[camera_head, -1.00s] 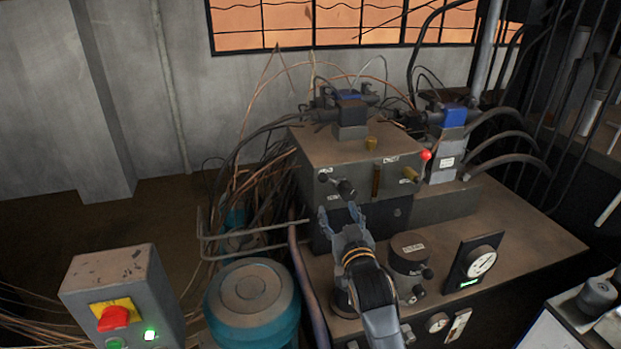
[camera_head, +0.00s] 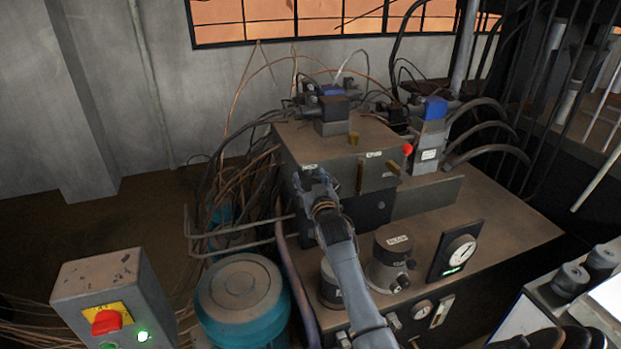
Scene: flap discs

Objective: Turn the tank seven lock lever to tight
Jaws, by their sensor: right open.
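My right gripper (camera_head: 312,178) is open, at the upper left of the front face of the grey metal box (camera_head: 335,158). Its fingers cover the spot where a black-knobbed lever showed earlier. That lever is now hidden, so I cannot tell its position or whether the fingers touch it. The small labels are too blurred to read, so I cannot tell which one marks tank seven. My left gripper is not in view.
A dark labelled cylinder (camera_head: 393,245) and a gauge (camera_head: 461,249) stand on the bench (camera_head: 500,215) to the right of my arm. Loose cables (camera_head: 225,190) crowd the box's left side.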

